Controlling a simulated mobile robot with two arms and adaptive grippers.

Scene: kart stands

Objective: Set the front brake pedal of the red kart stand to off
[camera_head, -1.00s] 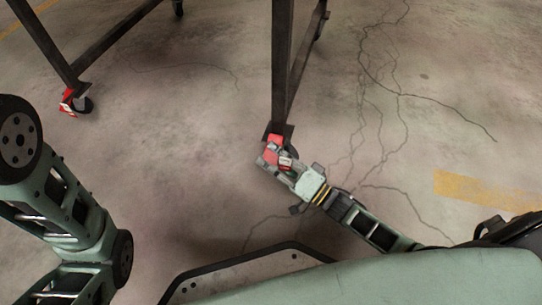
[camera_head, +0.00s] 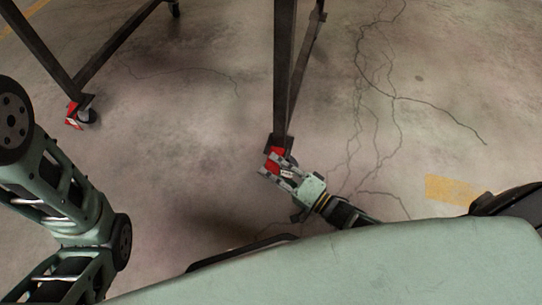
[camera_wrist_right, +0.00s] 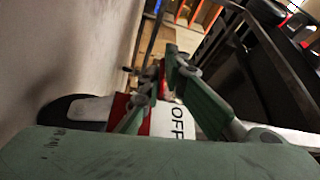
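The kart stand's dark metal leg (camera_head: 284,75) comes down to a caster with a red brake part (camera_head: 276,154) in the head view. My right gripper (camera_head: 273,165) is low at this caster, its fingers apart on either side of the red and white part. In the right wrist view, the white pedal face (camera_wrist_right: 177,122) with the word OFF shows behind and between my right gripper's fingers (camera_wrist_right: 160,72). The black wheel (camera_wrist_right: 62,108) is at its left. Contact cannot be told. Of my left arm only links show, at the left of the head view; its gripper is out of view.
Another caster with a red brake (camera_head: 74,116) stands at the far left under a second leg. Dark lower bars join the legs. The cracked concrete floor (camera_head: 190,150) between them is clear. A yellow floor stripe (camera_head: 452,190) lies at the right.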

